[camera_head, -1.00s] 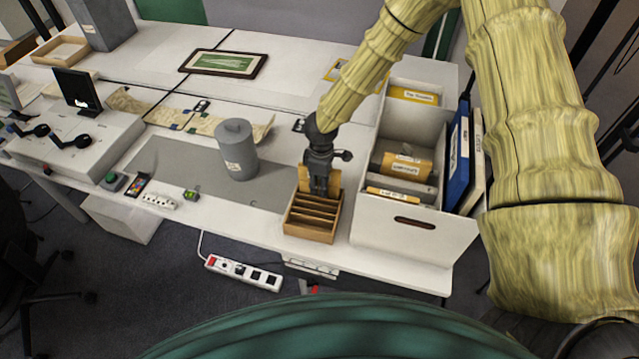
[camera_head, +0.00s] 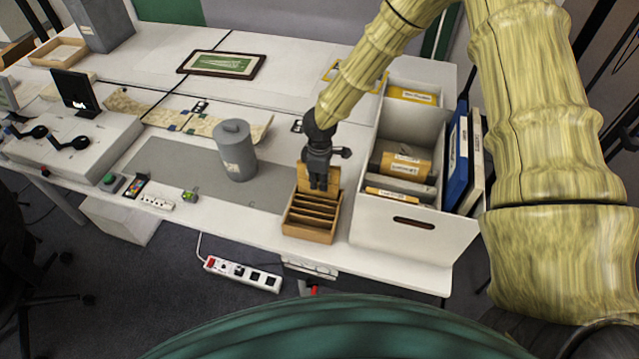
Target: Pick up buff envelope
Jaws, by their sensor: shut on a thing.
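A buff envelope (camera_head: 334,181) stands upright at the back of the small wooden slotted rack (camera_head: 309,236). My gripper (camera_head: 318,187) points down over the rack and is shut on the envelope. Its dark fingers cover the envelope's middle, and tan parts show on both sides. The envelope's lower edge is at or behind the rack's back slot; I cannot tell whether it is clear of the rack.
A white box (camera_head: 411,238) with folders and buff packets stands close right of the rack. Blue and white binders (camera_head: 459,160) stand beyond it. A grey lidded canister (camera_head: 236,153) is to the left on a grey mat (camera_head: 165,160).

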